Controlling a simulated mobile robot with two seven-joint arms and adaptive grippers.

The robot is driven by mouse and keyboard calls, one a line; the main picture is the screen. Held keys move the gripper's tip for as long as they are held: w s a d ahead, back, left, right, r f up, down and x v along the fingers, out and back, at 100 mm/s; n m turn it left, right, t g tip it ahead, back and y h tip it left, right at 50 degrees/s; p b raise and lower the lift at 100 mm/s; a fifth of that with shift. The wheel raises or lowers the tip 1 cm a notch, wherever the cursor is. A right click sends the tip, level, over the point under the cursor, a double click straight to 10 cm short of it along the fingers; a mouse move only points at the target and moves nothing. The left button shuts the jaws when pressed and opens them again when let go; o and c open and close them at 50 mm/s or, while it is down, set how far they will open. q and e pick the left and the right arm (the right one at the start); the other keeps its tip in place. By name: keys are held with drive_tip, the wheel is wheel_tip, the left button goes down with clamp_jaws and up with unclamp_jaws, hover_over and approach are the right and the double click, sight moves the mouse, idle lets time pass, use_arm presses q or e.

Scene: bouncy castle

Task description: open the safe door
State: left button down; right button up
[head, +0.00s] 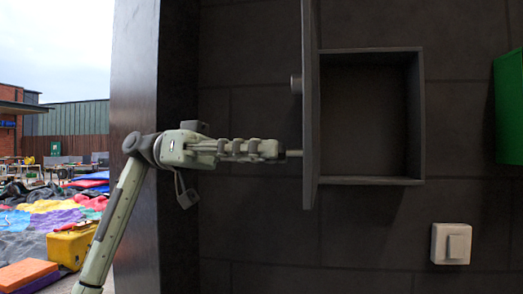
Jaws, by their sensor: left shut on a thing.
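The safe (423,120) is a dark grey box on the dark wall, and its inside looks empty. Its door (311,110) stands open, swung out on the left side of the box and seen nearly edge-on. A round knob (296,84) sticks out of the door's outer face. My left gripper (278,150) reaches in from the left and is shut on a thin handle (294,153) at the door's outer face, below the knob. The fingers hide part of the handle. My right gripper is not in view.
A white switch (452,244) is on the wall below right of the safe. A green box (509,107) is at the right edge. A dark pillar (135,75) stands left, close behind my left arm. Outside lie colourful mats and a yellow case (71,245).

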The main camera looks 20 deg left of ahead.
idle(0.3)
use_arm(q)
drive_tip(key=c, duration=1.3)
unclamp_jaws()
drive_tip(key=w+a, duration=0.1)
drive_tip(key=a, duration=1.1)
drive_tip(key=shift+w, duration=0.15)
